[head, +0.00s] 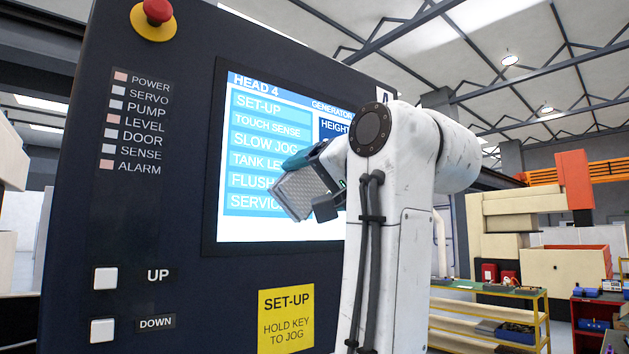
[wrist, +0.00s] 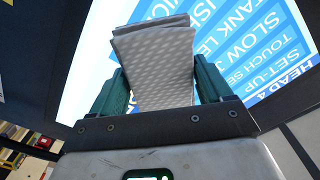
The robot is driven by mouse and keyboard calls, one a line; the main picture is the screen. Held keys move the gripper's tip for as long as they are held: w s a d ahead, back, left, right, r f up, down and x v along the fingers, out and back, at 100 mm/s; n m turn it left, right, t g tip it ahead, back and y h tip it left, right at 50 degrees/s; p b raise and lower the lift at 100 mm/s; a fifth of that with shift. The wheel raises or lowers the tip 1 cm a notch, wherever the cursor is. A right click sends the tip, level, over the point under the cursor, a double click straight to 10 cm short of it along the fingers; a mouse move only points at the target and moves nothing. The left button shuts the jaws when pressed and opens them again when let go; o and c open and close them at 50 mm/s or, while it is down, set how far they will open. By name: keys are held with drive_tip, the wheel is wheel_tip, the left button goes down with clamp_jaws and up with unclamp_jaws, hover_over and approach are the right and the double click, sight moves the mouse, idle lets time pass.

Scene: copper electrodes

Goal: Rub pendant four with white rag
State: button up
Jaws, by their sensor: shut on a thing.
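The pendant (head: 190,225) is a large dark panel with a lit blue and white screen (head: 245,228) headed HEAD 4. My gripper (head: 312,178) is in front of the screen's right half. It is shut on a folded, pale grey-white rag (head: 299,193) with a dotted pattern. In the wrist view the rag (wrist: 155,60) sticks out between the two green fingers, with the screen (wrist: 245,35) behind it. I cannot tell whether the rag touches the screen. My arm hides the screen's right edge.
The pendant has a red stop button (head: 158,12) on top, white UP (head: 105,278) and DOWN (head: 102,330) buttons, and a yellow SET-UP label (head: 286,317). A workbench (head: 500,290) and cream machines (head: 530,215) stand farther back at right.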

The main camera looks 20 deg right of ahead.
drive_tip(key=shift+w, duration=0.25)
drive_tip(key=shift+d, duration=0.1)
drive_tip(key=shift+w+d+p, duration=0.25)
drive_tip(key=shift+d+p, duration=0.05)
drive_tip(key=shift+d, duration=0.55)
drive_tip(key=shift+w+d+p, duration=0.2)
drive_tip(key=shift+d+p, duration=0.15)
drive_tip(key=shift+d, duration=0.45)
drive_tip(key=shift+w+d+p, duration=0.25)
drive_tip(key=shift+d+p, duration=0.05)
drive_tip(key=shift+d, duration=0.55)
drive_tip(key=shift+w+d, duration=0.7)
drive_tip(key=shift+d, duration=1.7)
drive_tip(key=shift+s+a+b, duration=0.15)
drive_tip(key=shift+s+a, duration=0.3)
drive_tip(key=shift+a, duration=1.25)
drive_tip(key=shift+s+a+b, duration=0.1)
drive_tip(key=shift+s+a, duration=0.4)
drive_tip(key=shift+a, duration=1.2)
drive_tip(key=shift+s+a+b, duration=0.15)
drive_tip(key=shift+s+a, duration=0.3)
drive_tip(key=shift+a, duration=1.25)
drive_tip(key=shift+b+v, duration=0.8)
drive_tip(key=shift+v, duration=2.15)
